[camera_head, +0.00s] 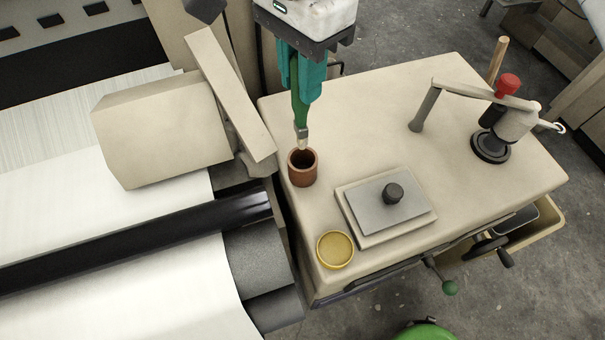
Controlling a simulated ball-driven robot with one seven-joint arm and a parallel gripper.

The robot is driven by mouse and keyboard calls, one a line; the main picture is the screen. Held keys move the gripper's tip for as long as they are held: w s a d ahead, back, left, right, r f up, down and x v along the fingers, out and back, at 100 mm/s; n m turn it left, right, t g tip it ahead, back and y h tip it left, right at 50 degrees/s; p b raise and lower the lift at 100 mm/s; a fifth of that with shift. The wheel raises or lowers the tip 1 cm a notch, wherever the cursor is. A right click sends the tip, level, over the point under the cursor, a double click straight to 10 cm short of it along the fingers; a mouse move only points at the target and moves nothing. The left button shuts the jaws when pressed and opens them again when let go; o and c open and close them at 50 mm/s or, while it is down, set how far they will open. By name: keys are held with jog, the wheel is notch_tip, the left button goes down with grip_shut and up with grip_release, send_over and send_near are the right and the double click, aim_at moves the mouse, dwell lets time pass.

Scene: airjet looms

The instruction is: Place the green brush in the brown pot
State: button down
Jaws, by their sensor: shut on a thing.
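My gripper (301,80), with teal fingers, points down over the left part of the beige table. It is shut on the green brush (301,112), which hangs upright with its handle up between the fingers and its metal band and pale bristles down. The brown pot (302,169) stands on the table near its left edge, directly below the brush in the picture. The bristle tip shows at the pot's far rim. I cannot tell whether the tip is above the opening or just inside it.
A yellow round dish (335,249) stands at the table's front left corner. A grey plate with a black knob (393,193) lies right of the pot. A device with a red knob (508,86) stands at the right. A beige loom part (165,130) rises close on the left.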

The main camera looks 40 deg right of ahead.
aim_at(302, 128)
notch_tip(302, 128, down, 10)
jog(key=shift+f+p, duration=0.1)
jog(key=shift+p, duration=0.95)
jog(key=c, duration=1)
grip_release()
jog(key=shift+o, duration=0.2)
notch_tip(302, 128, up, 12)
jog(key=b, duration=0.2)
jog(key=shift+b, duration=0.3)
